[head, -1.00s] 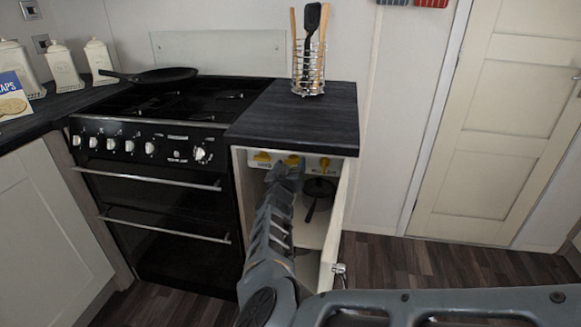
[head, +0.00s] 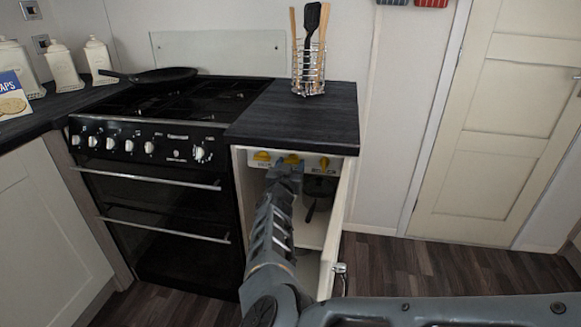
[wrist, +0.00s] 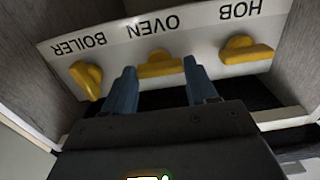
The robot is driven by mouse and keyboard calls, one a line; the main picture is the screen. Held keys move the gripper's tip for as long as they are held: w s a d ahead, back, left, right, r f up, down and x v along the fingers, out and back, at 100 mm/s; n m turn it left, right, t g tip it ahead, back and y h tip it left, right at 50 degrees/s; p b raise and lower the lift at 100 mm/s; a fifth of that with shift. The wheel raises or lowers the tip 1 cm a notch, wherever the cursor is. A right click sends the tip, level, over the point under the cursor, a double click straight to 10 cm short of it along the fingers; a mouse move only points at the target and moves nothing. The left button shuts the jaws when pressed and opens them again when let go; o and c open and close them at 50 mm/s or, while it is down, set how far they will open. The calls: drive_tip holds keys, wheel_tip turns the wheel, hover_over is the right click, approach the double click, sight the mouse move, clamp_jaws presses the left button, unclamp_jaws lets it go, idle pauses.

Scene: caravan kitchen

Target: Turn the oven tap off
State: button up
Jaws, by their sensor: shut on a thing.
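The oven tap (wrist: 160,64) is the middle yellow tap on a white panel inside the open cupboard. Its handle lies roughly along the panel, below the upside-down OVEN label in the wrist view. My gripper (wrist: 159,72) has a blue finger on each side of this handle and is shut on it. In the head view, the oven tap (head: 291,158) shows just above the end of my gripper (head: 288,170), which hides part of the panel. The hob tap (wrist: 246,52) and the boiler tap (wrist: 87,79) flank it; the boiler handle is turned more steeply.
The cupboard door (head: 335,225) stands open on the right of my arm. A dark pan (head: 319,187) is inside the cupboard at the right. The black cooker (head: 165,205) is on the left, and the worktop (head: 300,120) is above. Floor is clear to the right.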

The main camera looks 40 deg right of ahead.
drive_tip(key=o, duration=1.1)
drive_tip(key=shift+c, duration=0.2)
drive_tip(key=shift+a, duration=0.1)
drive_tip(key=p+v, duration=0.1)
drive_tip(key=v, duration=0.6)
drive_tip(key=shift+s+a+p, duration=0.25)
drive_tip(key=shift+p, duration=0.1)
